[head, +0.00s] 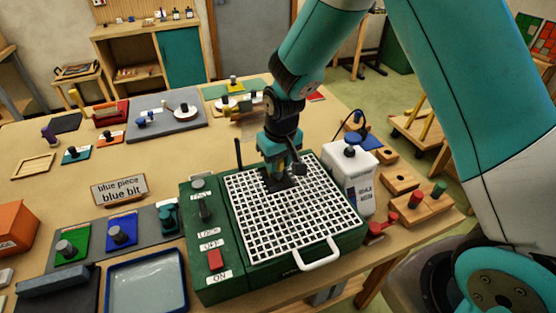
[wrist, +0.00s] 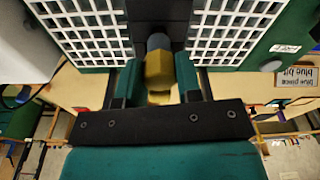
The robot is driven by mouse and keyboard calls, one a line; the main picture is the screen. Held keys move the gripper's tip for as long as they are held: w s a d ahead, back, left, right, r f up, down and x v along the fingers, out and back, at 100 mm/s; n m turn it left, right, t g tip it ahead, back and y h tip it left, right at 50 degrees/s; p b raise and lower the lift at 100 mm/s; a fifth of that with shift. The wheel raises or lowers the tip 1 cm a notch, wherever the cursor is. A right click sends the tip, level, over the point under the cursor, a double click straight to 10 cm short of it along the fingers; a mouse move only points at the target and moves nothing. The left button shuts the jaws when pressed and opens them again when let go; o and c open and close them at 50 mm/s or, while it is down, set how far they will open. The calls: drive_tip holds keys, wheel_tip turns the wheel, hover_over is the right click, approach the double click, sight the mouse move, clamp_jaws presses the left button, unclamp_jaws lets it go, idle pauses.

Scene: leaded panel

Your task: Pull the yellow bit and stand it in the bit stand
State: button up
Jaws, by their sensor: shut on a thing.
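The yellow bit (wrist: 158,72) shows in the wrist view between the two teal fingers of my gripper (wrist: 158,85), with a grey round part against its far end. My gripper is shut on it. In the head view my gripper (head: 281,180) points down at a dark gap in the white grid of the green grinder (head: 275,262); the bit is hidden there. I cannot tell whether the bit is still on the grinder's shaft. A wooden stand (head: 424,215) with a red bit (head: 415,199) and a green bit (head: 440,189) is at the right.
A white bottle (head: 350,178) stands right of the grinder, close to my arm. Wooden blocks with holes (head: 400,181) lie beyond it. A white handle (head: 320,255) and a red switch (head: 215,259) are on the grinder's front. A blue tray (head: 147,282) sits left.

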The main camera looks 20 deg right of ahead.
drive_tip(key=shift+r, duration=0.1)
drive_tip(key=shift+r+p, duration=0.65)
drive_tip(key=shift+r, duration=0.1)
